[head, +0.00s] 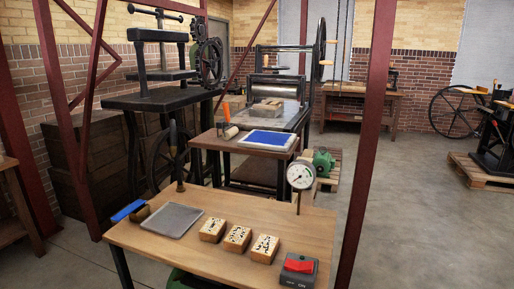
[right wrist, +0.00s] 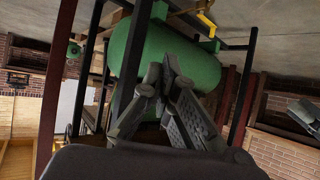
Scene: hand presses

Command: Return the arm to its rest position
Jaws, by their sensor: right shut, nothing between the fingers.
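My right gripper (right wrist: 162,78) shows in the right wrist view. Its dark fingers are closed together with nothing between them. Behind the fingers is a large green tank (right wrist: 198,65), among dark posts; the picture is strongly tilted, and I cannot tell the gap between fingers and tank. Neither of my arms or grippers shows in the head view.
A wooden table (head: 165,252) stands in front with a grey tray (head: 172,220), stamped blocks (head: 237,238), a red switch box (head: 298,268) and a gauge (head: 300,175). A red post (head: 368,130) rises at its right. Open floor (head: 430,215) lies farther right.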

